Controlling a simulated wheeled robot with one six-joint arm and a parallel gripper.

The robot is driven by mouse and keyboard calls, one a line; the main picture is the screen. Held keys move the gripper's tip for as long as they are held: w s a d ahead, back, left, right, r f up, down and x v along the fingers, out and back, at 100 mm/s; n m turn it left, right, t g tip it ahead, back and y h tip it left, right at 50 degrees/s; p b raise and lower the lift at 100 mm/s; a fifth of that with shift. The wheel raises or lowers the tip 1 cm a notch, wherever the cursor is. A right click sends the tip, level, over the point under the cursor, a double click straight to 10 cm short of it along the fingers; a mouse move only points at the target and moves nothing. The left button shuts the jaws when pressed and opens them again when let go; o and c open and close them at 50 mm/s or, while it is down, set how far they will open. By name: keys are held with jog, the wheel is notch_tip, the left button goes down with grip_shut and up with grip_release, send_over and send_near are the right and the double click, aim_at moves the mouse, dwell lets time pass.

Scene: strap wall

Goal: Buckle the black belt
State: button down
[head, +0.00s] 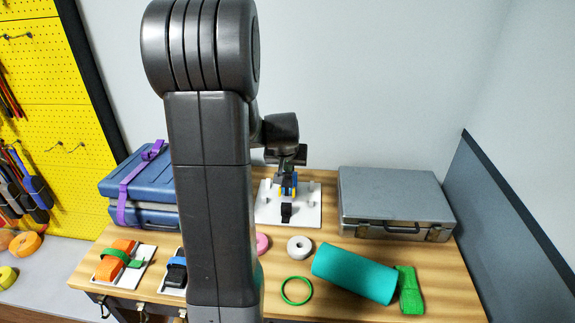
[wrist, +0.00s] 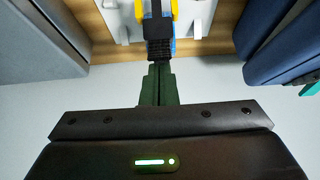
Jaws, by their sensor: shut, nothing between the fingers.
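A white board (head: 308,212) stands at the back middle of the table, with a blue and yellow fixture on it (head: 288,187). A black belt piece (head: 286,212) hangs over its front in the head view. In the wrist view, a black strap piece (wrist: 158,32) shows between two yellow parts, with a ribbed lower end. My gripper (wrist: 158,68) is shut and empty, its dark green fingertips close to that end; I cannot tell if they touch. In the head view, my gripper (head: 287,166) is just above the fixture. The buckle's state is unclear.
A blue case with a purple strap (head: 130,190) stands left, a grey case (head: 395,200) right. My arm hides part of the table.

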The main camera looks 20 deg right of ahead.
aim_at(287, 186)
jog(key=b, duration=0.1)
jog(key=f+b, duration=0.1)
jog(key=shift+s+a+f+t+b, duration=0.1)
jog(key=shift+s+f+t+b, duration=0.05)
jog(key=shift+s+t+b, duration=0.2)
jog(key=shift+t+h, duration=0.5)
jog(key=shift+t, duration=0.35)
jog(key=s+f+b, duration=0.1)
jog(key=b, duration=0.4)
jog(key=s+a+f+b, duration=0.1)
jog(key=f+b, duration=0.1)
jog(key=b, duration=0.3)
jog(key=shift+s+a, duration=0.15)
jog(key=shift+s, duration=0.15)
jog(key=shift+s+a+f+b, duration=0.2)
jog(key=shift+s+f+b, duration=0.3)
jog(key=shift+b, duration=0.55)
jog(key=shift+s+a+f+b, duration=0.2)
jog(key=shift+s+f+b, duration=0.2)
jog(key=shift+b, duration=0.6)
jog(key=shift+f, duration=0.15)
